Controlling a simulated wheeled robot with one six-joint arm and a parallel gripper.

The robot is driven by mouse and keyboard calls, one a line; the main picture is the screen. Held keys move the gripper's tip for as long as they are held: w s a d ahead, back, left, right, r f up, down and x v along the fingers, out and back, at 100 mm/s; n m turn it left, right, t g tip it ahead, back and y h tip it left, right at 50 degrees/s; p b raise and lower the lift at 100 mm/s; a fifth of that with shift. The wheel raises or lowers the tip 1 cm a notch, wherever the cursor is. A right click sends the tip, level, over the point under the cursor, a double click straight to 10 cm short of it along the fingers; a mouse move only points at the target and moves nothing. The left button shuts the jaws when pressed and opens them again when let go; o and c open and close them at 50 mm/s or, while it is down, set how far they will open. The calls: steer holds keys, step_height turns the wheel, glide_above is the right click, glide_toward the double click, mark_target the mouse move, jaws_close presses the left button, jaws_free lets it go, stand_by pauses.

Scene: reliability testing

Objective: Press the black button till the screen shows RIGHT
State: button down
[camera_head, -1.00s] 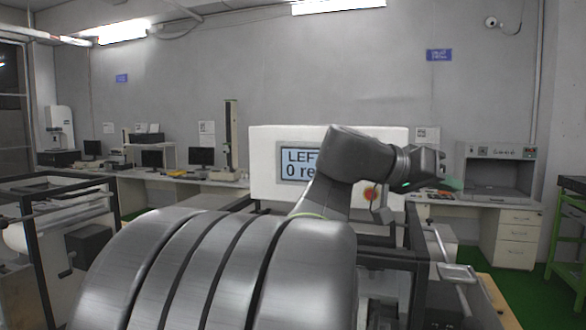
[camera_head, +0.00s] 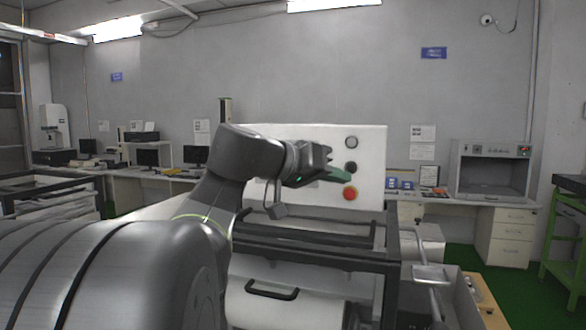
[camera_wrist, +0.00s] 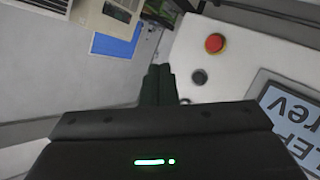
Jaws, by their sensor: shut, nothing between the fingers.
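A white panel (camera_head: 372,150) carries a column of three buttons. The black button (camera_head: 350,168) is in the middle, and it also shows in the wrist view (camera_wrist: 199,77). My gripper (camera_head: 344,175) is shut and empty, with its tip over the panel beside the black button in the head view. In the wrist view its fingertips (camera_wrist: 158,70) lie left of the black button; contact cannot be told. The screen (camera_wrist: 290,112) shows large letters "LEF" and "rev", partly cut off. In the head view my arm hides most of the screen.
A red button (camera_head: 350,193) sits below the black one, and a grey-ringed button (camera_head: 351,142) above it. A dark metal frame (camera_head: 300,250) stands in front of the panel.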

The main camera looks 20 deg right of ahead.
mark_target(351, 168)
steer(key=shift+w+d+p, duration=0.8)
steer(key=shift+w+d, duration=0.65)
steer(key=shift+w, duration=0.25)
steer(key=shift+w+d+p, duration=0.8)
steer(key=shift+w+d, duration=0.6)
steer(key=shift+w, duration=0.25)
steer(key=shift+w, duration=0.1)
steer(key=shift+w+d, duration=0.25)
steer(key=shift+w+d, duration=0.25)
steer(key=shift+w, duration=0.05)
stand_by(0.3)
steer(key=shift+b, duration=0.3)
steer(key=shift+s+a+b, duration=0.5)
steer(key=shift+s+b, duration=0.05)
steer(key=shift+s, duration=0.1)
